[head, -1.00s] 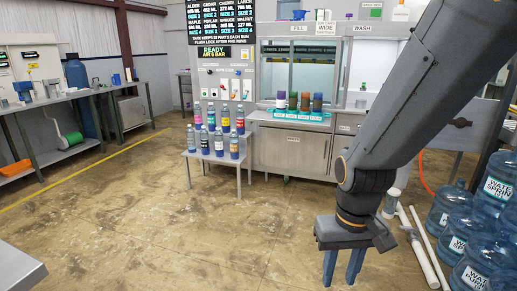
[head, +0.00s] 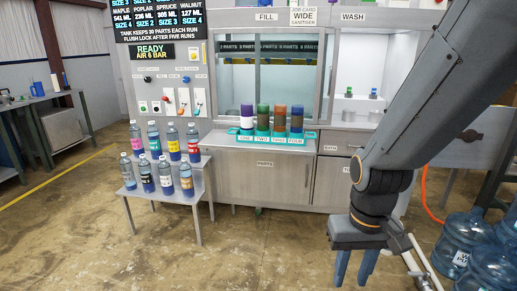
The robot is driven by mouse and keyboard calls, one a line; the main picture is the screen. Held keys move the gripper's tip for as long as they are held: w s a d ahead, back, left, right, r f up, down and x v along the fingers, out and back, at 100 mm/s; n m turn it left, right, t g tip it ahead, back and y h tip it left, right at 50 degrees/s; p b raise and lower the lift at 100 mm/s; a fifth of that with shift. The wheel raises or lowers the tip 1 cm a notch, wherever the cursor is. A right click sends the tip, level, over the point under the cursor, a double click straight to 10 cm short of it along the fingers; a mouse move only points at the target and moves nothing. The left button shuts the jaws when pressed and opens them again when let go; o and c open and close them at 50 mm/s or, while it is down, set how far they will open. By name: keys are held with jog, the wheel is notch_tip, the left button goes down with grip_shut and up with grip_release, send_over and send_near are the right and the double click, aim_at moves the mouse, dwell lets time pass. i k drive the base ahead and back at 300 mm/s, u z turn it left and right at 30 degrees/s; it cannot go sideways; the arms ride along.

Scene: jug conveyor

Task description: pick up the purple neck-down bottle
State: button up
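A teal rack (head: 256,143) with tags ONE to FOUR stands on the front ledge of the machine in the head view. My gripper (head: 355,267) points down at the lower right, open and empty, well away from the rack.
A small grey table (head: 158,189) left of the machine holds several blue-liquid bottles (head: 186,178) with coloured labels. The floor (head: 255,255) before the machine is clear.

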aim_at(247, 112)
jog(key=u, duration=0.15)
jog(key=i, duration=1.85)
jog(key=u, duration=0.35)
